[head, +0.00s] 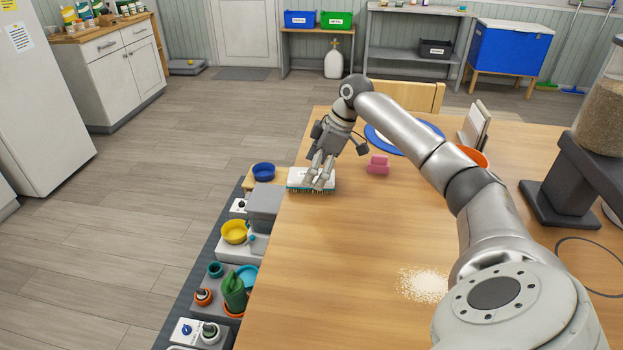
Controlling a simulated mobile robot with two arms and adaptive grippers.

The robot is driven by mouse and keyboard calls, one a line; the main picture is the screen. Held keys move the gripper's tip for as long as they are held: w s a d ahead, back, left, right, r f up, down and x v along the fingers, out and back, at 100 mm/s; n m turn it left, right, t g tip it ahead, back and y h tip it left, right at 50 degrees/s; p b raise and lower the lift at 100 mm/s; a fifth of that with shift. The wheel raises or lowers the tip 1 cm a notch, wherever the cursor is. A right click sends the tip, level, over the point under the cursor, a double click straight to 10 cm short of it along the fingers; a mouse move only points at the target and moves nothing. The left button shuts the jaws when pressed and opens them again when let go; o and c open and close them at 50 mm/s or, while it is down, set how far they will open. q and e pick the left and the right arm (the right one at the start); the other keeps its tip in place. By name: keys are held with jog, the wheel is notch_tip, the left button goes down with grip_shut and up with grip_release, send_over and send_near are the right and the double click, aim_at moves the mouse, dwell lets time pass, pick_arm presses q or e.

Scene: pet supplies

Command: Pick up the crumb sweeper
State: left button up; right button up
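The crumb sweeper (300,179) appears to be the white and teal brush-like block with dark bristles along its lower edge. It lies at the left edge of the wooden table. My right gripper (320,179) reaches in from the right and points down at it. The fingers overlap the sweeper's middle and right part and hide some of its top. I cannot tell whether they grip it or only stand over it. My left gripper is not in view.
Pale crumbs (424,284) lie near the table's front. A grain dispenser (568,185) stands at right. Bowls, including a yellow one (234,232), stand below the table's left edge.

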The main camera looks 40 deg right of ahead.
jog(key=shift+x, duration=1.1)
jog(key=shift+w+f, duration=0.1)
jog(key=shift+f, duration=0.05)
jog(key=c, duration=1.2)
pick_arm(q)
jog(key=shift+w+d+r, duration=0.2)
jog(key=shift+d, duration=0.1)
pick_arm(e)
jog(key=shift+o, duration=0.2)
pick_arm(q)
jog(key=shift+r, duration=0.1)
